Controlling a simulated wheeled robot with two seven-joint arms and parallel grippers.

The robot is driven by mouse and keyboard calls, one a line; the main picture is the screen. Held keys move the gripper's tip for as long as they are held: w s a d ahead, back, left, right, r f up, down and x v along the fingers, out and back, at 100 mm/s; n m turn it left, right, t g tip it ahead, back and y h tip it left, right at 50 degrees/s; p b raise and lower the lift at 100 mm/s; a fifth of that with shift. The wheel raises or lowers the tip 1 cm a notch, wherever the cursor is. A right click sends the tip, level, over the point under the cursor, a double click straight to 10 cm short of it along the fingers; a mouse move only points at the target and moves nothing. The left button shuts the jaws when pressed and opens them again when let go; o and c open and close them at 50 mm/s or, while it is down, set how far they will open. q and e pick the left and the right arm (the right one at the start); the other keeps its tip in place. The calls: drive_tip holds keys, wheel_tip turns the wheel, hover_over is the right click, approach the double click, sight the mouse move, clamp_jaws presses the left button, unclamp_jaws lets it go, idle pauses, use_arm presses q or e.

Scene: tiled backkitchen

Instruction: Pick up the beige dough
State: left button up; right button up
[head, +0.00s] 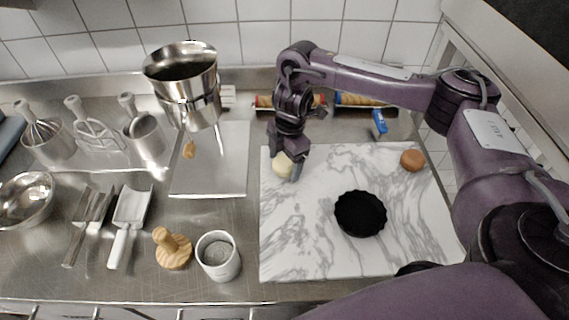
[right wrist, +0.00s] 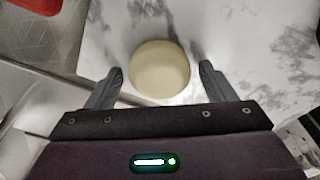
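The beige dough (head: 281,166) is a pale round ball near the back left corner of the white marble board (head: 310,240). My right gripper (head: 286,176) is at the dough in the head view and partly covers it. In the right wrist view the dough (right wrist: 160,68) lies between the two spread fingers of the right gripper (right wrist: 159,82), with a gap showing on each side. The right gripper is open. My left gripper is not in view.
A black fluted tin (head: 360,214) and a brown dough ball (head: 412,160) are on the board. Steel pots (head: 185,85) stand behind left. A grey cup (head: 218,256) and wooden press (head: 172,249) stand left of the board. Rolling pins (head: 362,101) lie behind it.

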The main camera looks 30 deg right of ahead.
drive_tip(key=c, duration=0.9)
